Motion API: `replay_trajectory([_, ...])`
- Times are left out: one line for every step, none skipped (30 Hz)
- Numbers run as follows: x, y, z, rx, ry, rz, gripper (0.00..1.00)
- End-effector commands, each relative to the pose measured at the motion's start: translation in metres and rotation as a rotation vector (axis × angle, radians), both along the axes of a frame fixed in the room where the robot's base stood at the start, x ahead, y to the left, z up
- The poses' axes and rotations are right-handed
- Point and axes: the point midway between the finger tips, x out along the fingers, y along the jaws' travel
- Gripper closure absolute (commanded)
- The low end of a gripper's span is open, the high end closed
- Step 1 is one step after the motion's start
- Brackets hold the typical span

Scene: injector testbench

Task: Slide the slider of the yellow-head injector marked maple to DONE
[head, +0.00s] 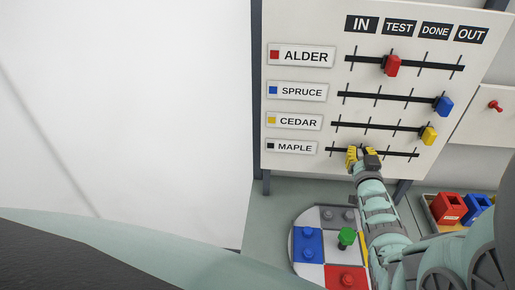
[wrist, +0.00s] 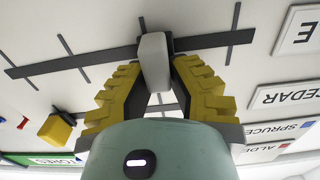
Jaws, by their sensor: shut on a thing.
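The maple slider (wrist: 154,60) is a light grey knob on the lowest track of the white board (head: 300,170). In the head view my gripper (head: 363,155) hides it. In the wrist view the yellow-padded fingers of my gripper (wrist: 156,85) are shut on the knob from both sides. The knob stands about at the second tick, under TEST (head: 398,28). The DONE sign (head: 435,31) heads the third column. The maple label (head: 290,147) has a dark square. The yellow knob (head: 429,136) is on the cedar row, near OUT (head: 471,35).
A round plate (head: 300,268) with coloured sectors lies below. Red and blue bins (head: 447,208) stand right. The maple track to the right is clear.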

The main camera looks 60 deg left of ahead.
Motion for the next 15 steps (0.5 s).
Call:
replay_trajectory([0.003,-0.003,-0.004,-0.007,0.004,-0.004,1.0])
replay_trajectory([0.005,-0.005,-0.004,-0.007,0.004,-0.004,1.0])
replay_trajectory([0.007,-0.007,-0.004,-0.007,0.004,-0.003,1.0])
replay_trajectory([0.009,-0.009,-0.004,-0.007,0.004,-0.003,1.0])
replay_trajectory([0.012,-0.011,-0.004,-0.007,0.004,-0.004,1.0])
replay_trajectory([0.016,-0.014,-0.004,-0.008,0.003,-0.004,1.0])
replay_trajectory([0.019,-0.016,-0.004,-0.007,0.004,-0.004,1.0])
replay_trajectory([0.021,-0.018,-0.004,-0.007,0.003,-0.003,1.0])
replay_trajectory([0.026,-0.022,-0.004,-0.007,0.002,-0.003,1.0])
replay_trajectory([0.029,-0.024,-0.003,-0.007,0.002,-0.003,1.0])
replay_trajectory([0.032,-0.027,-0.003,-0.006,0.002,-0.003,1.0])
replay_trajectory([0.036,-0.03,-0.003,-0.006,0.004,-0.002,1.0])
replay_trajectory([0.039,-0.032,-0.003,-0.007,0.003,-0.002,1.0])
replay_trajectory([0.042,-0.035,-0.003,-0.006,0.004,-0.002,1.0])
replay_trajectory([0.045,-0.038,-0.003,-0.006,0.004,-0.001,1.0])
